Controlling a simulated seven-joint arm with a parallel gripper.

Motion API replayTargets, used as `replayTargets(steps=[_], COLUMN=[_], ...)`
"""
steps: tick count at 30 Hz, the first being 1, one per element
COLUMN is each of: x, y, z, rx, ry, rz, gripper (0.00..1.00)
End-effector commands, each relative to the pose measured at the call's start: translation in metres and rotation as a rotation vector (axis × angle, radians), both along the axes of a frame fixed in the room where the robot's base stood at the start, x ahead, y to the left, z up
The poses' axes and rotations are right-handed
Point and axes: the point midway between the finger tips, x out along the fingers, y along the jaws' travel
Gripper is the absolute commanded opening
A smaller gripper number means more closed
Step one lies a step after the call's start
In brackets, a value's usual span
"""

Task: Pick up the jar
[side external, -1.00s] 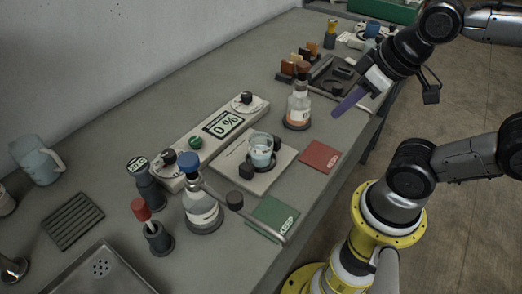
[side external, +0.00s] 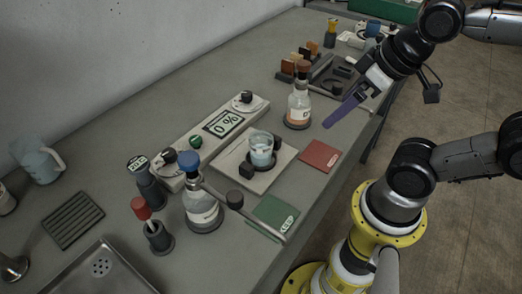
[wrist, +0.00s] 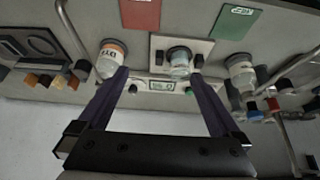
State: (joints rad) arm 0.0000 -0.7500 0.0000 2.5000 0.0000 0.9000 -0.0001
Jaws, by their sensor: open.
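A clear glass jar (side external: 261,150) with pale blue contents stands upright in a dark ring on a light square plate (side external: 284,167). In the wrist view the jar (wrist: 179,62) shows beyond the fingertips, between them and nearer the right one. My gripper (side external: 328,123) has long purple fingers and is held above the bench, to the right of the jar and apart from it. In the wrist view my gripper (wrist: 160,75) is open with nothing between its fingers.
A flask with a brown stopper (side external: 298,107) stands behind the jar; a blue-capped flask (side external: 202,208) stands in front-left. A 0 % display unit (side external: 223,124) lies behind. A red pad (side external: 320,156) and green KEEP pad (side external: 273,215) lie flat near the bench edge.

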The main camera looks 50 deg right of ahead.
Motion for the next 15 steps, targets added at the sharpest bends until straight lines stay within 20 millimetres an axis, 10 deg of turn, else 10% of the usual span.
replayTargets(steps=[5, 15], x=[-0.01, -0.044], y=[0.013, 0.13], z=[-0.004, -0.017], rx=[0.063, 0.695], ry=[0.049, 0.49], rz=[0.004, -0.065], gripper=[1.0, 1.0])
